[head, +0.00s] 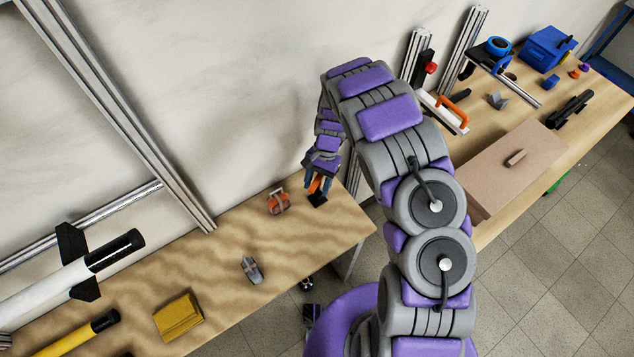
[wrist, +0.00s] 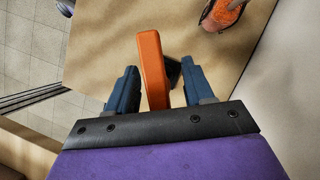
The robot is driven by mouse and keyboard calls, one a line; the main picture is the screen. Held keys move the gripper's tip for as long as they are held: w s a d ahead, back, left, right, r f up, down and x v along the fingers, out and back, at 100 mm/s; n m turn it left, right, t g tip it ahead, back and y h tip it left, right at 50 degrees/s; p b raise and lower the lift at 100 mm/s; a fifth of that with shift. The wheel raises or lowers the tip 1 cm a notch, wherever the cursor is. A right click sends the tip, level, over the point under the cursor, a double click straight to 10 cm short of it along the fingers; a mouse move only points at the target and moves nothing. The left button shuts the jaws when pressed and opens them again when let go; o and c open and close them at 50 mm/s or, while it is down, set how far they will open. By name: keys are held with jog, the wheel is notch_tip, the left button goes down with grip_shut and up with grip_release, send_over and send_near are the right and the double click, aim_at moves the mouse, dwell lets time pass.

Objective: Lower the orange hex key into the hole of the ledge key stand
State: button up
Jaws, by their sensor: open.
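My gripper (head: 317,182) is open above the end of the wooden ledge, its fingers pointing down. In the wrist view my gripper (wrist: 161,76) has its two blue fingers apart, one on each side of the orange hex key (wrist: 152,68), with a visible gap on both sides. The dark key stand (wrist: 174,71) shows partly behind the key. In the head view the orange key (head: 315,186) shows between the fingers, directly over the black stand (head: 317,200). The stand's hole and the key's lower end are hidden, so I cannot tell how deep the key sits.
An orange-and-grey object (head: 278,202) stands left of the stand; it also shows in the wrist view (wrist: 224,12). A grey object (head: 252,270) and a yellow block (head: 178,317) lie further left on the ledge (head: 225,237). The wall runs behind. Another workbench stands at right.

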jog(key=shift+r, duration=0.1)
jog(key=p+v, duration=0.1)
jog(key=v, duration=1.6)
jog(key=shift+w, duration=0.2)
